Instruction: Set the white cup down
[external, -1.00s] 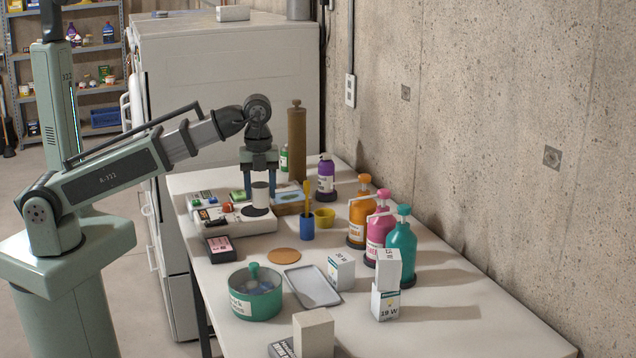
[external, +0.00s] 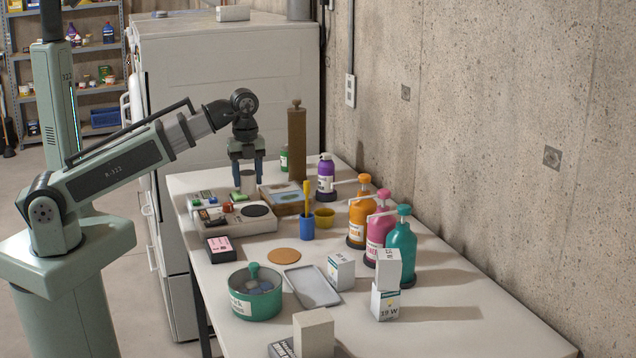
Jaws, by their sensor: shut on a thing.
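The white cup (external: 248,184) is between the fingers of my gripper (external: 247,176), which is shut on it and points straight down. The cup looks upright. It is at the far end of the table, just behind the white device (external: 240,223) with a dark round plate (external: 257,210). I cannot tell whether the cup's base touches the table or is a little above it. The fingers partly cover its sides.
A shallow box (external: 285,205) stands close on the right, with a tall brown mill (external: 297,145) and a purple bottle (external: 326,178) behind. A green-topped item (external: 236,196) is close on the left. The front right of the table (external: 440,315) is clear.

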